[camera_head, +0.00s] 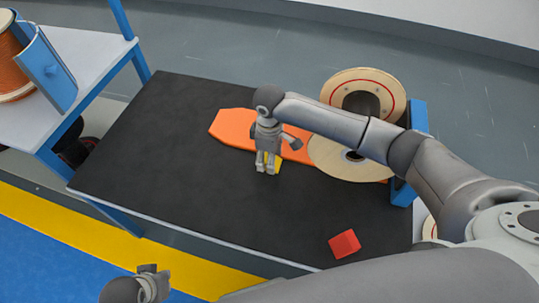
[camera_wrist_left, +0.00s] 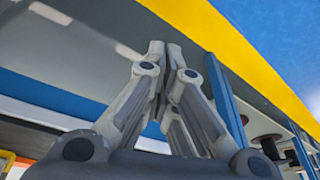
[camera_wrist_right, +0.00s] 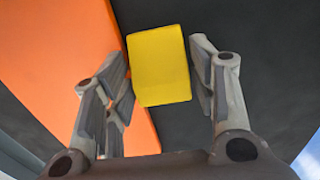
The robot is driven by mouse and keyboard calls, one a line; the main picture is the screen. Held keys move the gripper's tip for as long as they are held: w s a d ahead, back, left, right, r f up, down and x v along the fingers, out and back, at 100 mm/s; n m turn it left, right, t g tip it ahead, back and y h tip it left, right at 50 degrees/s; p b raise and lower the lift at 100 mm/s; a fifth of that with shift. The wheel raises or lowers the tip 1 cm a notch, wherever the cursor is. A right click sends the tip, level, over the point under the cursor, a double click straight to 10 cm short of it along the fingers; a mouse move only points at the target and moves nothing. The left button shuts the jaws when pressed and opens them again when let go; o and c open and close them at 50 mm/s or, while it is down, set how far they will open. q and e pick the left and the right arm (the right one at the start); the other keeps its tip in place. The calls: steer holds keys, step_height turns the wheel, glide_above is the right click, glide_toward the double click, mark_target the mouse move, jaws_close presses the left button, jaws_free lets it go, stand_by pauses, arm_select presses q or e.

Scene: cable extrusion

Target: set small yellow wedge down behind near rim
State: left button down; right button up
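In the head view my right gripper (camera_head: 266,168) points down over the middle of the dark tabletop (camera_head: 180,150), and only a bit of the wedge (camera_head: 277,164) shows beside the fingers. I cannot tell whether the wedge touches the surface below. The near rim (camera_head: 190,231) of the table is clear. My left gripper (camera_head: 152,272) is empty, low in front of the table; its fingertips (camera_wrist_left: 165,47) meet in the left wrist view.
An orange board (camera_head: 232,124) lies on the table behind and beside the right gripper. A red block (camera_head: 344,244) lies near the front right corner. The table's left and front middle are free.

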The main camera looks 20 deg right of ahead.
steer(key=shift+o, duration=0.8)
steer(key=shift+r, duration=0.3)
arm_select(q)
step_height(320, 180, down, 10)
steer(key=s+p, duration=0.1)
steer(key=p, duration=0.2)
steer(key=shift+g, duration=0.3)
arm_select(e)
step_height(320, 180, up, 12)
steer(key=shift+f, duration=0.15)
arm_select(q)
steer(key=shift+s, duration=0.1)
